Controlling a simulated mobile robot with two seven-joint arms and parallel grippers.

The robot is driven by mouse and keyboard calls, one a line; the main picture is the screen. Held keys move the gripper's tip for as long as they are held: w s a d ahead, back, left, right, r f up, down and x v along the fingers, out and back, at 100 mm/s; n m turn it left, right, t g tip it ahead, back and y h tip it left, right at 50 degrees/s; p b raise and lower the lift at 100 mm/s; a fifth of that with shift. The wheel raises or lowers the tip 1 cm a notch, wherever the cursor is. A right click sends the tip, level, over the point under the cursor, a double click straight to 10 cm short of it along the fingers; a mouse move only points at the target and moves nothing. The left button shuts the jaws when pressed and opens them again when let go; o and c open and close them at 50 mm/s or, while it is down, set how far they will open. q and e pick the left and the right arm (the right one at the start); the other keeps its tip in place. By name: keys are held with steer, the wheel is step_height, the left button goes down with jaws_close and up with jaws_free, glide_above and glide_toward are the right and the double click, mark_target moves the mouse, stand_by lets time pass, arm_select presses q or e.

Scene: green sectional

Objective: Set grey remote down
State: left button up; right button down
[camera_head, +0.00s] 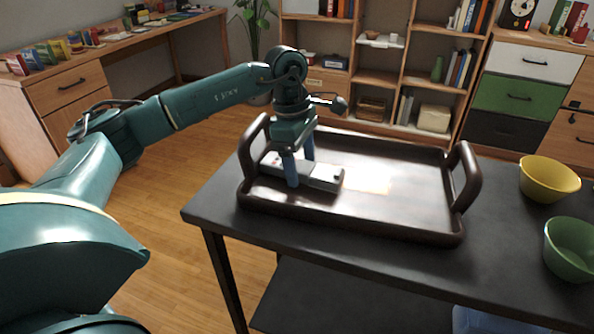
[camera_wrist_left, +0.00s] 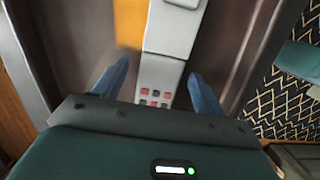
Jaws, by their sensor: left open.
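The grey remote (camera_head: 325,177) lies in the left part of a dark brown tray (camera_head: 400,229) with two raised handles. It also shows in the left wrist view (camera_wrist_left: 170,35), with red and dark buttons at its near end. My left gripper (camera_head: 298,181) points down over the remote. Its blue fingers stand apart on either side of the remote, and in the left wrist view (camera_wrist_left: 160,85) a gap shows between each finger and the remote. Part of the remote is hidden behind the fingers. My right gripper is not in view.
The tray stands on a dark table (camera_head: 230,205). A yellow bowl (camera_head: 550,180) and a green bowl (camera_head: 572,250) are on the table at the right. The tray's left handle (camera_head: 250,145) rises close beside my left gripper. The tray's middle and right are clear.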

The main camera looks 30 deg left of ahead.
arm_select(q)
steer(key=shift+c, duration=0.4)
steer(key=c, duration=1.1)
steer(key=shift+r, duration=0.1)
